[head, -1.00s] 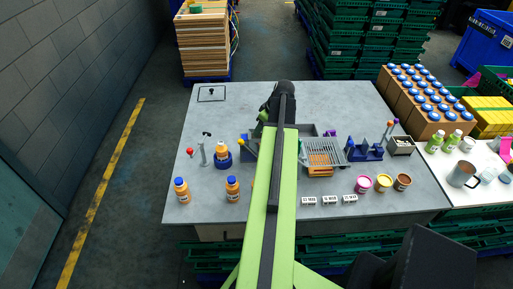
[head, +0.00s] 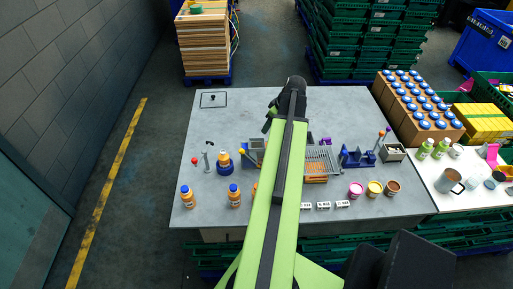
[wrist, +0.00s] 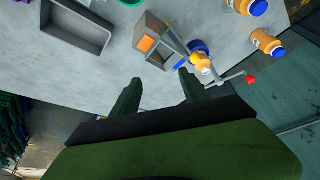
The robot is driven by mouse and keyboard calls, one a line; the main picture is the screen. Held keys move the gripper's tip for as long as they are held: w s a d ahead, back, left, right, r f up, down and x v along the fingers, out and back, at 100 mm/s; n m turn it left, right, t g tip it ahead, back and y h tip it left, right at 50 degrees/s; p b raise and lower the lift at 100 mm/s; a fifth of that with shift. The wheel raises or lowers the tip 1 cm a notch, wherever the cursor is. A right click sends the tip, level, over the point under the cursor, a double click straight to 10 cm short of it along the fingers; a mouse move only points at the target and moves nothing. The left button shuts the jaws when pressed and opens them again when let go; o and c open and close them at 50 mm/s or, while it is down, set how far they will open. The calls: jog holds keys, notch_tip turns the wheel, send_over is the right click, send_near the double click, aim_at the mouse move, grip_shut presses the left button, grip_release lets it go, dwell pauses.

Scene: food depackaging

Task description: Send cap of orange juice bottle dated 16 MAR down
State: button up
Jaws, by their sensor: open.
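An orange juice bottle (head: 223,168) stands in a round blue holder (head: 225,170) at the table's left; its top looks pale, with no blue cap visible. It also shows in the wrist view (wrist: 199,57). Two other orange bottles with blue caps stand nearer the front edge, one at the far left (head: 187,197) and one to its right (head: 234,196). No date is readable, and I cannot make out a loose cap. My gripper (wrist: 160,92) is open with nothing visible between its fingers, above the table near a grey divided box (wrist: 157,42).
A post with a red-knobbed lever (head: 195,160) stands beside the holder. A black-outlined square with a knob (head: 213,99) lies at the back left. A wire rack (head: 320,158), blue stand (head: 357,156) and several tubs crowd the right. The table's back is mostly clear.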

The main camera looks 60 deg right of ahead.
jog(key=p+v, duration=0.3)
jog(key=v, duration=0.2)
jog(key=shift+s+r, duration=0.1)
jog(key=shift+r, duration=0.2)
